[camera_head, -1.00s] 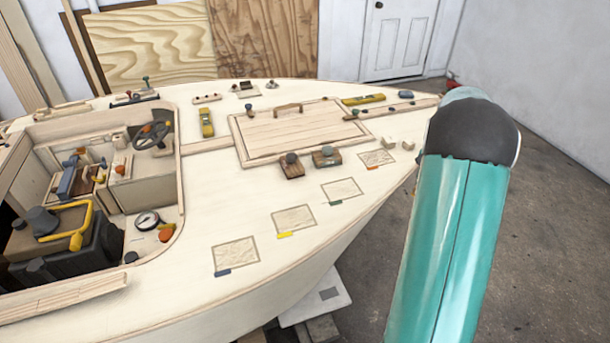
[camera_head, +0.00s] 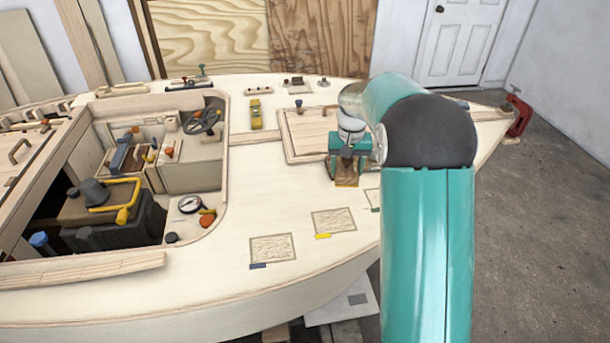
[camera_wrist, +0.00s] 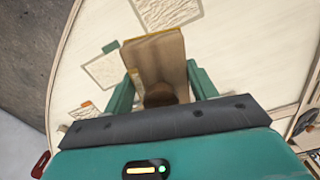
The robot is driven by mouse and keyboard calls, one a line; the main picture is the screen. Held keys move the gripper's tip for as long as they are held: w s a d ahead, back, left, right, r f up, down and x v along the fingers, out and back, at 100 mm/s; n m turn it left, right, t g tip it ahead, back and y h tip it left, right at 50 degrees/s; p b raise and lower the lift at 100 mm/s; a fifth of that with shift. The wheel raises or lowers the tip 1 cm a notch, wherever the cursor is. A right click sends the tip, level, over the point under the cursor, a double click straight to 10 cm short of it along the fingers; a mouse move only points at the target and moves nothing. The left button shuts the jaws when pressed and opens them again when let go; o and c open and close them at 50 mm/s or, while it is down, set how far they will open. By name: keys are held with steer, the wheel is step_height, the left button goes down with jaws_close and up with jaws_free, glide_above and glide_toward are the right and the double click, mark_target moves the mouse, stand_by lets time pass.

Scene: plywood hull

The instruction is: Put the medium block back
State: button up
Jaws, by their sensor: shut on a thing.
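My gripper (camera_head: 347,158) is shut on a wooden block with a brown knob, just in front of the hatch. In the wrist view the block (camera_wrist: 157,60) lies between the two teal fingers, its knob (camera_wrist: 158,95) near the palm and a yellow strip on its far edge. The block also shows below the gripper in the head view (camera_head: 346,178); I cannot tell whether it touches the deck. Outlined patches lie on the deck: one with a blue mark (camera_head: 272,248), one with a yellow mark (camera_head: 333,220), and one with a green mark (camera_wrist: 105,70).
The raised hatch (camera_head: 303,130) is partly behind my arm. The open cockpit with steering wheel (camera_head: 201,121) and round gauge (camera_head: 190,204) is on the left. A yellow level (camera_head: 256,114) lies on the deck. The deck around the blue and yellow marked patches is clear.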

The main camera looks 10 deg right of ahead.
steer(key=w+a+n, duration=0.1)
steer(key=a+n, duration=0.1)
steer(key=a, duration=0.6)
glide_above(308, 177)
step_height(308, 177, down, 9)
steer(key=shift+s+r, duration=0.1)
steer(key=shift+s, duration=0.05)
steer(key=shift+w+f, duration=0.25)
steer(key=shift+f, duration=1.55)
steer(key=shift+f, duration=0.2)
steer(key=o, duration=1)
steer(key=shift+o, duration=0.2)
